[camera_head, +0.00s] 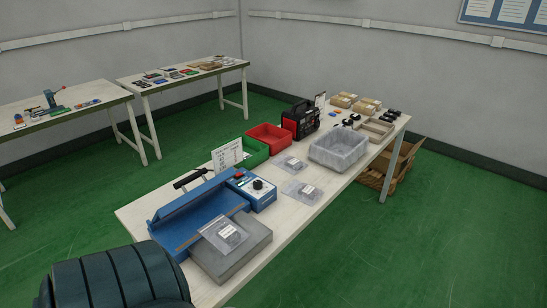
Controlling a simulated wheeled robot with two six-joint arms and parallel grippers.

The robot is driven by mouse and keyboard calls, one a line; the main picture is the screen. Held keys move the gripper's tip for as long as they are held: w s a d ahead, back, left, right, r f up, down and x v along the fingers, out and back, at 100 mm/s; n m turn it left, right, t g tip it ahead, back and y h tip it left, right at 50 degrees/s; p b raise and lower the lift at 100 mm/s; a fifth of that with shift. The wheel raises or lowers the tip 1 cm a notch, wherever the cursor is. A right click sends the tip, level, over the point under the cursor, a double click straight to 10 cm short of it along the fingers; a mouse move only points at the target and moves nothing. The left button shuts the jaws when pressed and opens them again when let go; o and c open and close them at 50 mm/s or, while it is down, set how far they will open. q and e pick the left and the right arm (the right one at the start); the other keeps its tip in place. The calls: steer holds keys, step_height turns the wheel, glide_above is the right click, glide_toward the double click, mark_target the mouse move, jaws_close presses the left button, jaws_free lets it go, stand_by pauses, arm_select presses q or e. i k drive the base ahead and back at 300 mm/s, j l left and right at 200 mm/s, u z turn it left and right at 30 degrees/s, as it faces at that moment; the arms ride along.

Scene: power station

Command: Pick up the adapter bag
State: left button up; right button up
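Three clear bags with white labels lie on the long table (330,205). One bag (223,235) lies on the grey platform in front of the blue sealing machine, its near part over the platform. A second bag (301,191) lies flat at mid-table, right of the machine's control box. A third bag (289,164) lies just beyond it, near the red bin. Each holds something dark or grey, too small to make out, so I cannot tell which is the adapter bag. Neither of my grippers is in view.
The blue sealer (200,212) and its control box (252,187) fill the table's near end. Green (254,153) and red (269,137) bins line the left edge. A grey bin (338,148) stands right. A dark ribbed shape (115,275) fills the lower left.

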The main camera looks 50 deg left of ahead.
mark_target(221, 231)
steer(key=i+u, duration=0.2)
steer(key=i, duration=0.2)
steer(key=i+l+u, duration=0.1)
steer(key=i+u, duration=0.15)
steer(key=i, duration=0.2)
steer(key=i+l+u, duration=0.2)
steer(key=i, duration=0.2)
steer(key=i+l+u, duration=0.25)
steer(key=i, duration=0.15)
steer(key=i+u, duration=0.2)
steer(key=u, duration=0.25)
steer(key=i+l+u, duration=0.1)
steer(key=u, duration=0.3)
steer(key=i+l+u, duration=0.2)
steer(key=u, duration=0.25)
steer(key=i+l+u, duration=0.25)
steer(key=u, duration=0.15)
steer(key=i+l+u, duration=0.15)
steer(key=l+u, duration=0.15)
steer(key=u, duration=0.15)
